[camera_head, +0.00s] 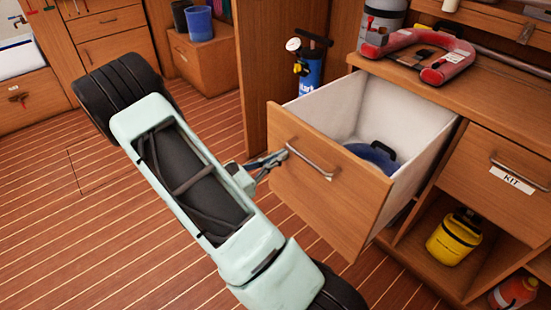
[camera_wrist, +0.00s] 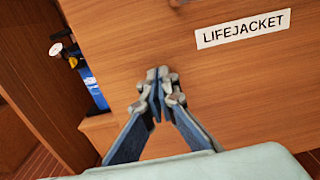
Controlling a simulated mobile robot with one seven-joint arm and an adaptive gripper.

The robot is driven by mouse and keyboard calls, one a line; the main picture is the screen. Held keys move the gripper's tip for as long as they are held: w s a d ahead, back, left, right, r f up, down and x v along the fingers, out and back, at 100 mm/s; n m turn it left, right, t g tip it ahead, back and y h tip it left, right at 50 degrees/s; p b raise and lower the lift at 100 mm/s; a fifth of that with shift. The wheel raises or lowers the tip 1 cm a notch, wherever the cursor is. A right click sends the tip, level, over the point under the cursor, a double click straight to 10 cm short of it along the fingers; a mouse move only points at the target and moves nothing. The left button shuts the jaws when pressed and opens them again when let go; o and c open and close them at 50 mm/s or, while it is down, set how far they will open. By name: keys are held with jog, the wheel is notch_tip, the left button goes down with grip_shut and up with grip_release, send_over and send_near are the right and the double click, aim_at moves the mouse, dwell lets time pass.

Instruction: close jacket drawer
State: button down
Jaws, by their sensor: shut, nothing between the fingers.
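The jacket drawer (camera_head: 325,188) stands pulled out from the wooden cabinet in the head view. Its front is wood with a metal bar handle (camera_head: 309,160), and its inside is white with a dark blue item (camera_head: 370,153) lying in it. In the wrist view the drawer front (camera_wrist: 250,95) fills most of the picture, with a label (camera_wrist: 243,28) reading LIFEJACKET. My gripper (camera_head: 284,155) is at the left part of the drawer front, near the handle's left end. In the wrist view my gripper (camera_wrist: 157,75) has its fingertips together against or just before the wood; contact is unclear.
A shut drawer labelled KIT (camera_head: 497,170) is to the right. A yellow container (camera_head: 455,236) sits on the shelf below. A red horseshoe-shaped float (camera_head: 445,65) lies on the countertop. A blue pump or cylinder (camera_head: 309,68) stands behind the drawer. The striped floor is clear at left.

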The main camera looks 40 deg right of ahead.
jog(key=w+d, duration=0.2)
jog(key=d, duration=3.3)
jog(key=shift+w+d, duration=0.25)
jog(key=shift+w, duration=0.1)
jog(key=shift+r, duration=0.2)
jog(key=s+a+p, duration=0.1)
jog(key=a+p, duration=0.2)
jog(key=a, duration=1.1)
jog(key=shift+f, duration=0.2)
